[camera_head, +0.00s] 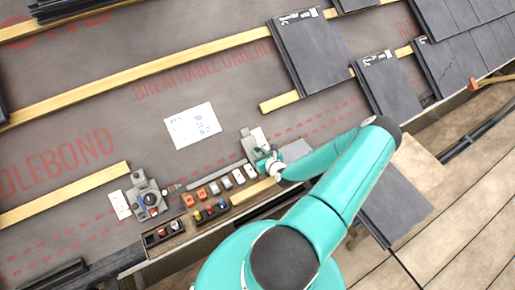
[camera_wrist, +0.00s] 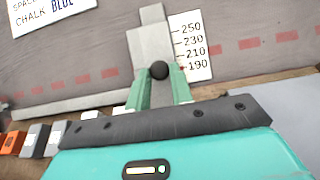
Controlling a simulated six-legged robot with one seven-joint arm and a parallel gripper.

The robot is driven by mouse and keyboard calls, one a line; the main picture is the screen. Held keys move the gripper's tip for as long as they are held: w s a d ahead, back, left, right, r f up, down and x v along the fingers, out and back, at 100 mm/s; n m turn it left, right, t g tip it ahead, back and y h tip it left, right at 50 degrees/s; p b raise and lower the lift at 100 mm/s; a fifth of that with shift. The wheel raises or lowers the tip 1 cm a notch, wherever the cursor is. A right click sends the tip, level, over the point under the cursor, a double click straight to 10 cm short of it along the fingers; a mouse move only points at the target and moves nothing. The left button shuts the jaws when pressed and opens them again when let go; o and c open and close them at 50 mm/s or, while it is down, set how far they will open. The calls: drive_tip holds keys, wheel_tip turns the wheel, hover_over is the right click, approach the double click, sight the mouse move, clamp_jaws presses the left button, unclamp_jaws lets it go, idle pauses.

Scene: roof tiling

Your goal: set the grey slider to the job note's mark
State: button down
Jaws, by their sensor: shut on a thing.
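The grey slider (camera_wrist: 150,45) stands beside a white scale card (camera_wrist: 192,45) marked 250, 230, 210 and 190. Its round dark knob (camera_wrist: 159,70) sits between my two teal fingertips, level with about the 190 mark. My gripper (camera_wrist: 160,78) is shut on this knob. In the head view, my gripper (camera_head: 266,164) is at the slider's near end, and the grey slider (camera_head: 249,147) is partly hidden by it. The white job note (camera_head: 193,126) lies left of the slider, its writing too small to read. In the wrist view, the job note (camera_wrist: 50,10) shows only "CHALK BLUE" and part of a line above.
A tray of coloured blocks (camera_head: 209,211) lies left of my gripper. A dial device (camera_head: 150,198) stands farther left, with a white card beside it. Wooden battens (camera_head: 140,77) cross the grey sheet, and dark tiles (camera_head: 315,60) lie at upper right.

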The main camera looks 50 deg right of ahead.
drive_tip(key=c, duration=1.2)
unclamp_jaws()
drive_tip(key=shift+s+f, duration=0.1)
drive_tip(key=shift+s, duration=0.05)
drive_tip(key=shift+c, duration=0.2)
drive_tip(key=v, duration=1.4)
